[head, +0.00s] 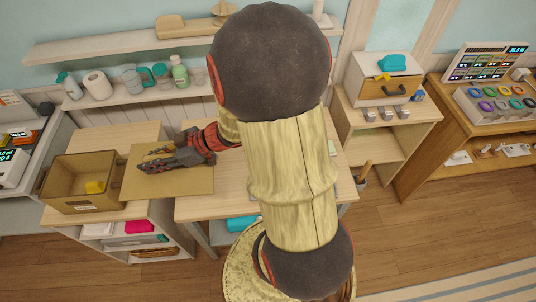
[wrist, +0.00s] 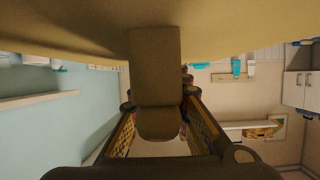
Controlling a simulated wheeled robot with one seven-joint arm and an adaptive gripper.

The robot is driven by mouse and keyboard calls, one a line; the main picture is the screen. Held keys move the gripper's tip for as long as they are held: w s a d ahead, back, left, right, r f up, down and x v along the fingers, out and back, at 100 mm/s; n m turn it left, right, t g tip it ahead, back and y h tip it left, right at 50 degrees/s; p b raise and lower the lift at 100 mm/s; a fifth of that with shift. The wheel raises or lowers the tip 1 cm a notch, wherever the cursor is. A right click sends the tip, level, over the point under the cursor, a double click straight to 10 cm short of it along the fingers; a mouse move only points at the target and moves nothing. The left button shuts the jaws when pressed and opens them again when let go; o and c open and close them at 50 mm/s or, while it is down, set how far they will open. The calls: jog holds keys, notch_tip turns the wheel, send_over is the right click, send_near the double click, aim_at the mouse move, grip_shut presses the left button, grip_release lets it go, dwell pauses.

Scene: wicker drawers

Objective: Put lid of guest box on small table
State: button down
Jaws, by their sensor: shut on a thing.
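The lid (head: 190,186) is a flat tan panel. My gripper (head: 150,163) is over it in the head view, with the fingers pointing left. In the wrist view the lid (wrist: 230,25) fills the top, and a brown block-like handle (wrist: 155,65) runs down from it between my fingers (wrist: 160,130). My gripper is shut on the lid. An open tan box (head: 62,193) with a pale label stands just left of the lid, with a yellow item (head: 95,187) inside. A light wood table (head: 232,208) lies under and right of the lid; my arm hides much of it.
The box stands on a light wood shelf unit (head: 108,140). A wall shelf (head: 130,98) with bottles, jars and a paper roll is behind. A shelf with a drawer box (head: 385,90) stands at the right. My arm blocks the middle.

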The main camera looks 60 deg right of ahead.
jog(key=shift+s+f, duration=0.2)
jog(key=shift+s, duration=0.1)
jog(key=shift+w+a+f+h, duration=0.3)
jog(key=shift+w+a+f, duration=0.15)
jog(key=shift+w+f, duration=0.25)
jog(key=shift+a+f+m, duration=0.1)
jog(key=shift+f+m, duration=0.4)
jog(key=shift+f, duration=0.1)
jog(key=w+a+f+m+t+h, duration=0.1)
jog(key=w+a+f+m+h, duration=0.1)
jog(key=f, duration=0.5)
jog(key=w+a+f+m+h, duration=0.3)
jog(key=w+f+h, duration=0.1)
jog(key=f, duration=0.4)
jog(key=shift+a+f+t+h, duration=0.3)
jog(key=shift+a+t, duration=0.05)
jog(key=shift+t, duration=0.05)
